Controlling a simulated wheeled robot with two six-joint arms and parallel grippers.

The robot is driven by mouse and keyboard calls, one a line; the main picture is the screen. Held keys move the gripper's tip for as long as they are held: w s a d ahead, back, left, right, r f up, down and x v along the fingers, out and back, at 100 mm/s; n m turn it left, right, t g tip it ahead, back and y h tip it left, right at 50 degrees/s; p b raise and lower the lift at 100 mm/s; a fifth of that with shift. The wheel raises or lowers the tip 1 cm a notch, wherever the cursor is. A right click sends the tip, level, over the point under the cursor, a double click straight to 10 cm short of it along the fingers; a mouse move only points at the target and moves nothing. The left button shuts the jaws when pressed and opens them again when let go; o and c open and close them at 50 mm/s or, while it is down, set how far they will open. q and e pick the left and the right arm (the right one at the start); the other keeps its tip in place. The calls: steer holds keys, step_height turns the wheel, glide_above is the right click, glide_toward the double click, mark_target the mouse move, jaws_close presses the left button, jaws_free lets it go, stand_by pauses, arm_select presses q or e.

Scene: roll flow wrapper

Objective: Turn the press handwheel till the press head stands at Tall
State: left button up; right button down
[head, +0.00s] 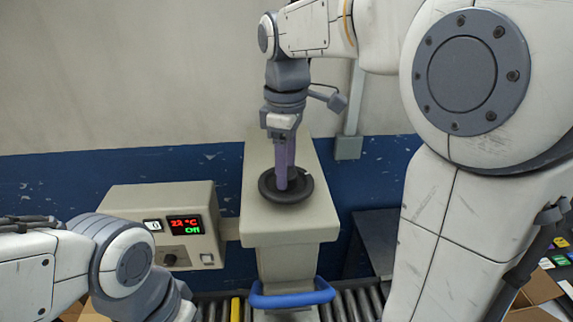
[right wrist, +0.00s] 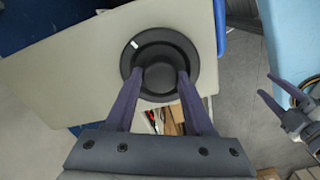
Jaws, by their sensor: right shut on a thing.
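The black press handwheel (head: 286,188) lies flat on top of the beige press housing (head: 262,220) in the head view. My right gripper (head: 285,180) points down at it, its purple fingers shut on the wheel's hub. In the right wrist view the fingers (right wrist: 158,78) stand on either side of the round hub of the handwheel (right wrist: 140,88). A white mark (right wrist: 134,45) shows on the wheel's rim at the upper left.
A beige control box (head: 165,225) with a red and green display reading 22 °C and Off stands left of the press. A blue bar (head: 291,297) crosses the press front above a roller conveyor (head: 345,303). Cardboard boxes (head: 540,290) stand at the lower right.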

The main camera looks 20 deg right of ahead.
steer(key=m, duration=0.5)
steer(key=shift+m, duration=0.3)
steer(key=m, duration=0.6)
steer(key=shift+p, duration=0.4)
steer(key=m, duration=0.5)
steer(key=shift+m, duration=0.4)
steer(key=m, duration=0.5)
steer(key=shift+c, duration=1.3)
jaws_free()
